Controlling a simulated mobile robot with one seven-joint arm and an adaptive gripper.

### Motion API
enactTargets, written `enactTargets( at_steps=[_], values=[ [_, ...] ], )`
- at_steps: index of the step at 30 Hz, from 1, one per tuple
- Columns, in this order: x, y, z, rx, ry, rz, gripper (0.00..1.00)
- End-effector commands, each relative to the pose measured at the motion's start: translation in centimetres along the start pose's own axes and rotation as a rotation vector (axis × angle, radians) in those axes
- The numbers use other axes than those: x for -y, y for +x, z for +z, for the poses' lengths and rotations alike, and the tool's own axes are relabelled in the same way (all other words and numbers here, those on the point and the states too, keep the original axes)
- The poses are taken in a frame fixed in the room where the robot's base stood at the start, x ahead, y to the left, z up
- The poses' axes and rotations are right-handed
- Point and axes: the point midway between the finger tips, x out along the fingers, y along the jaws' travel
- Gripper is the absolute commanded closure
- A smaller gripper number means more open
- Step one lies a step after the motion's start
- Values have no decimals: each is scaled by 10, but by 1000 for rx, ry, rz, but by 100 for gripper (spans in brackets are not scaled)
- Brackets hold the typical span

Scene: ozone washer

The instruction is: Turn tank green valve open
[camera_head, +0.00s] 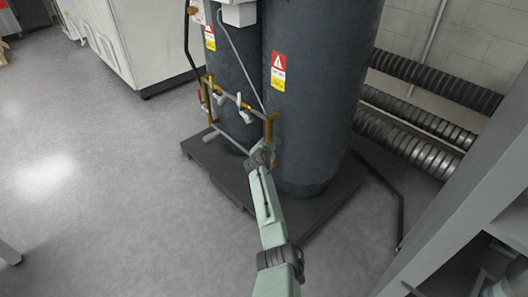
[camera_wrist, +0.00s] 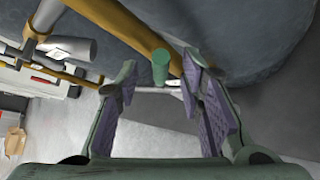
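Two tall dark grey tanks (camera_head: 315,90) stand side by side with brass piping (camera_head: 272,128) low on their front. My gripper (camera_head: 264,148) is at the right end of this piping, too small there to make out its fingers. In the wrist view my gripper (camera_wrist: 160,82) is open, with purple pads on both fingers. A small green cylindrical piece (camera_wrist: 160,64), seemingly the green valve's handle, shows between the fingertips, beside the thick brass pipe (camera_wrist: 125,28). I see no clear contact with either pad. The valve body is not clearly visible.
White-grey valve handles (camera_head: 243,103) and a red handle (camera_head: 201,96) sit on the piping to the left. The tanks stand on a dark base plate (camera_head: 330,205). Ribbed black pipes (camera_head: 420,118) run along the wall. The grey floor at left is open.

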Motion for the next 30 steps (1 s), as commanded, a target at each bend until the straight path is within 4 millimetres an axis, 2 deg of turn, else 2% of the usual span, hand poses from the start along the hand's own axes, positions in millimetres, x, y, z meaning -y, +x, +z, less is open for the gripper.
enactTargets(
  at_steps=[12,18,24,30],
  values=[
    [0,-64,0,0,2,2,65],
    [-1,-88,0,0,1,2,65],
    [-1,-97,0,-1,0,1,65],
    [-1,-97,0,-1,-1,1,65]
  ],
)
